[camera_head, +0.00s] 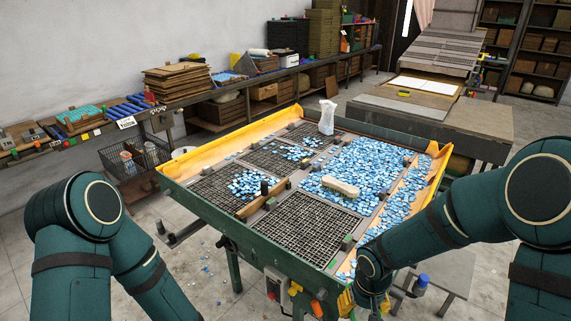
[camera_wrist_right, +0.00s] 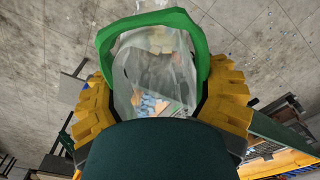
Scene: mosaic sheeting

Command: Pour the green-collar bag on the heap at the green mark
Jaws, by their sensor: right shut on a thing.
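My right gripper (camera_head: 366,302) is low at the near right edge of the sorting table in the head view, its yellow fingers partly cut off by the frame. In the right wrist view its yellow fingers (camera_wrist_right: 160,103) are shut on a clear bag (camera_wrist_right: 150,72) with a green collar (camera_wrist_right: 152,18); some blue chips show in or through it. The bag cannot be made out in the head view. Blue chips form a small heap (camera_head: 250,184) on the left grid and a broad spread (camera_head: 362,162) on the right.
The green-framed table (camera_head: 225,222) has yellow end guards. The near grid (camera_head: 300,228) is mostly bare. A small stand (camera_head: 448,281) is at right.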

